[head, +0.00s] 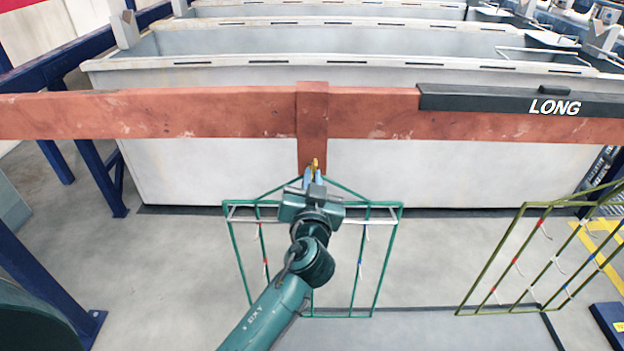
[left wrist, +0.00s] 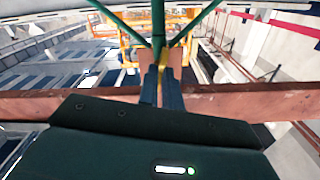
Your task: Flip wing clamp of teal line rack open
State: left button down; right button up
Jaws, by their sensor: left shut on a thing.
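The teal line rack (head: 382,262) hangs below the middle of a red-orange beam (head: 200,115) in the head view, with its slanting top bars meeting under the beam's bracket. My left gripper (head: 313,176) is at that top point and covers part of it. It is shut on a small yellow wing clamp (head: 315,164) just under the bracket. In the left wrist view my left gripper (left wrist: 162,88) has its two blue fingers on either side of the yellow clamp (left wrist: 163,68), with teal rack bars (left wrist: 158,25) behind. The clamp's exact angle is hard to tell. My right gripper is not in view.
An olive rack (head: 511,250) stands to the right. A black block marked LONG (head: 520,101) sits on the beam's right part. Pale tanks (head: 230,175) are behind the beam. Blue posts (head: 98,175) stand at the left. Floor around the teal rack is clear.

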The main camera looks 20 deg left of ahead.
pick_arm(q)
jog(key=shift+m, duration=0.3)
jog(key=m+p, duration=0.2)
jog(key=m, duration=0.7)
jog(key=shift+r, duration=0.15)
jog(key=shift+m+p, duration=0.35)
jog(key=shift+m, duration=0.55)
jog(key=shift+m+p, duration=0.4)
jog(key=shift+m, duration=1.2)
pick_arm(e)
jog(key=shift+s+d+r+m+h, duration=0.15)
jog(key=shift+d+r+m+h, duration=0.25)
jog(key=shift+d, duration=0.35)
pick_arm(q)
jog(key=shift+m+p, duration=0.3)
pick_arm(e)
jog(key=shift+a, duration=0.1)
pick_arm(q)
jog(key=c, duration=1.6)
grip_release()
jog(key=shift+f, duration=0.2)
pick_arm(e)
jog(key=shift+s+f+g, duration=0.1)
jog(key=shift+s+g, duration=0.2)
